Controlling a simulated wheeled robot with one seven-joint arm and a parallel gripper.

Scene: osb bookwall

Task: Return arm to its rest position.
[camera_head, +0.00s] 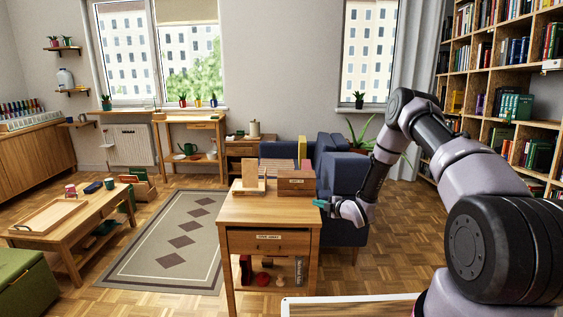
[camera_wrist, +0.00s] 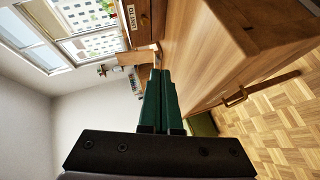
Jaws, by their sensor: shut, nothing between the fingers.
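My gripper (camera_head: 323,204) is at the right edge of the small wooden side table (camera_head: 262,240), about level with its top, in the head view. My arm (camera_head: 430,135) reaches out from the right side of that view, bent high at the elbow and coming down to the table. In the wrist view the two green fingers of my gripper (camera_wrist: 160,78) lie side by side, shut with nothing between them. The table's wooden top (camera_wrist: 205,50) shows close beside them there. I cannot tell whether the fingers touch it.
A wooden box (camera_head: 297,184) and an upright wooden piece (camera_head: 253,170) stand on the table. A blue armchair (camera_head: 345,175) is right behind my gripper. A tall bookshelf (camera_head: 500,90) lines the right wall. A rug (camera_head: 170,240) and open parquet lie left of the table.

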